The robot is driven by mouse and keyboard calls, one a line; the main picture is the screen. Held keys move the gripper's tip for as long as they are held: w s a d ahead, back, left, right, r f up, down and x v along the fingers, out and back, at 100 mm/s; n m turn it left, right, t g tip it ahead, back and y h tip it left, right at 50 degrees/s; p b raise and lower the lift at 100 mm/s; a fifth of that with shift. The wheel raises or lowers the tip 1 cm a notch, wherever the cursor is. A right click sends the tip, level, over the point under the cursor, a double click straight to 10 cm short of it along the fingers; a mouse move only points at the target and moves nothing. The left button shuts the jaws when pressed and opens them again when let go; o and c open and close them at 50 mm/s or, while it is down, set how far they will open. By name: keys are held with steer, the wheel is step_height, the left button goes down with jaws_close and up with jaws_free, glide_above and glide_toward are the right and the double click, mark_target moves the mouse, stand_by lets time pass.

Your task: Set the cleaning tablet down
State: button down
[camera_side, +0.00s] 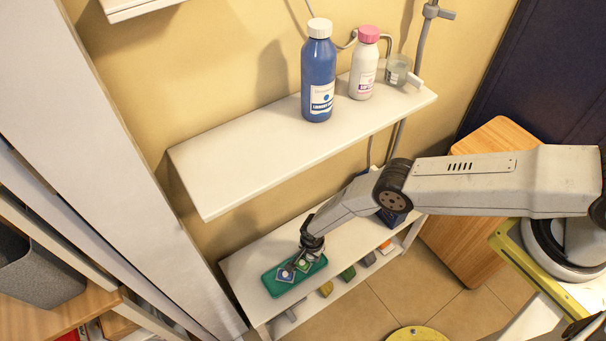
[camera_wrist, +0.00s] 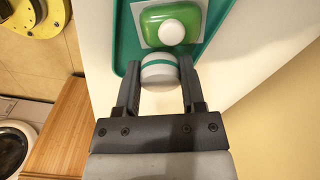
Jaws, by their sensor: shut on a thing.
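My gripper (camera_wrist: 160,88) is shut on a round white tablet with a teal band (camera_wrist: 160,72), which I take as the cleaning tablet. In the side view my gripper (camera_side: 309,254) is low over the right part of a green tray (camera_side: 274,290) on the lower shelf; the tablet is hard to make out there. In the wrist view the tray (camera_wrist: 130,30) lies beyond and below the fingers. A green pod with a white ball (camera_wrist: 155,22) sits on a pale square in it, close to the held tablet. I cannot tell whether the tablet touches the tray.
The upper shelf (camera_side: 230,155) overhangs the lower shelf (camera_side: 345,245). Several coloured items sit below the lower shelf.

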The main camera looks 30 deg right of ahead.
steer(key=shift+s+d+f, duration=0.15)
steer(key=shift+s+f, duration=0.25)
steer(key=shift+f, duration=0.05)
steer(key=shift+c, duration=1)
jaws_free()
steer(key=shift+w, duration=0.1)
steer(key=shift+w+r, duration=0.15)
steer(key=shift+r, duration=0.05)
steer(key=shift+r, duration=0.2)
steer(key=shift+r, duration=2.45)
